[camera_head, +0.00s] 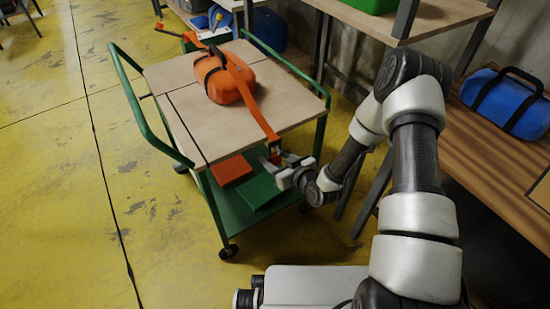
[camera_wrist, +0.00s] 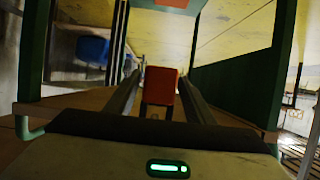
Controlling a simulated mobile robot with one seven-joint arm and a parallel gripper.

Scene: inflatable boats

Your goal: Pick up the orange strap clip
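The orange strap (camera_head: 262,118) runs from an orange bag (camera_head: 225,78) across the cart top and hangs over its near edge. The strap clip (camera_head: 275,147) is at its lower end, partly hidden by my gripper in the head view. In the wrist view the clip (camera_wrist: 160,86) shows as a red-orange block with a dark part below it. My gripper (camera_head: 274,160) is at the cart's near edge, at the hanging end. In the wrist view my gripper (camera_wrist: 160,92) is open, with one finger on each side of the clip and visible gaps to both.
The cart (camera_head: 180,88) has a wooden top and green frame. Its lower shelf holds an orange panel (camera_head: 231,169) and a green panel (camera_head: 258,191). A blue bag (camera_head: 508,102) lies on a wooden bench at right. The yellow floor at left is clear.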

